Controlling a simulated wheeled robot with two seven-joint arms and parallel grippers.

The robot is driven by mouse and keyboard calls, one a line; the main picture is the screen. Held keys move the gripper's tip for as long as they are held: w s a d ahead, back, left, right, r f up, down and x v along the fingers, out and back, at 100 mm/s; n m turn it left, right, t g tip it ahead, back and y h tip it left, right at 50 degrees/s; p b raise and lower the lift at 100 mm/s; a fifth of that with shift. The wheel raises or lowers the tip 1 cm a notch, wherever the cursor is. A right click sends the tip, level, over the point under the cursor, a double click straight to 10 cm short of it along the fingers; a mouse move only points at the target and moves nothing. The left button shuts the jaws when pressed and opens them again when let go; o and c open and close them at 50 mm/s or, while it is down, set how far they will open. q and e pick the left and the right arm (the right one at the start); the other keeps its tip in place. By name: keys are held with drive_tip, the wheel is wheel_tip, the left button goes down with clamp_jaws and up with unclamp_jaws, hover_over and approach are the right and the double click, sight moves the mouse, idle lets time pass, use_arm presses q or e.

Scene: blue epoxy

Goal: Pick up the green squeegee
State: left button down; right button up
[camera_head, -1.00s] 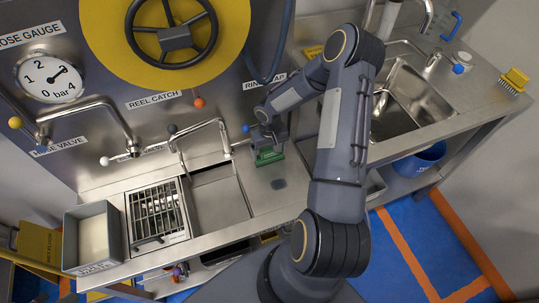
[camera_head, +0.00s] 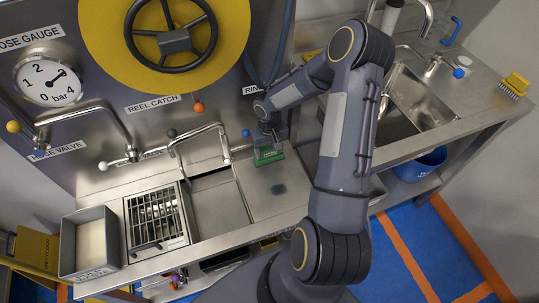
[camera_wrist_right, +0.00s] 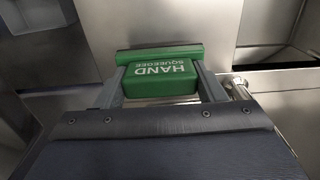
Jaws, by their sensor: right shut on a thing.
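The green squeegee (camera_head: 268,155) is at the back of the steel counter, right of the recessed basin. In the right wrist view the squeegee (camera_wrist_right: 160,78) shows a block lettered "HAND SQUEEGEE" and a long green bar beyond it. My right gripper (camera_wrist_right: 160,88) is shut on the block, one finger on each side. In the head view my right gripper (camera_head: 270,140) comes down on the squeegee from above. A dark patch lies on the counter below the squeegee, with a gap between them. My left gripper is not in view.
A wire rack (camera_head: 156,217) and a grey bin (camera_head: 90,243) stand to the left. Curved taps (camera_head: 200,133) reach over the basin. A deep sink (camera_head: 415,100) and a yellow brush (camera_head: 514,85) are to the right. The counter (camera_head: 285,205) in front is clear.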

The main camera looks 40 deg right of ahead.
drive_tip(key=s+a+r+b, duration=0.2)
drive_tip(key=s+a+r, duration=0.6)
drive_tip(key=a, duration=0.3)
drive_tip(key=shift+s+r, duration=0.25)
drive_tip(key=shift+r, duration=0.5)
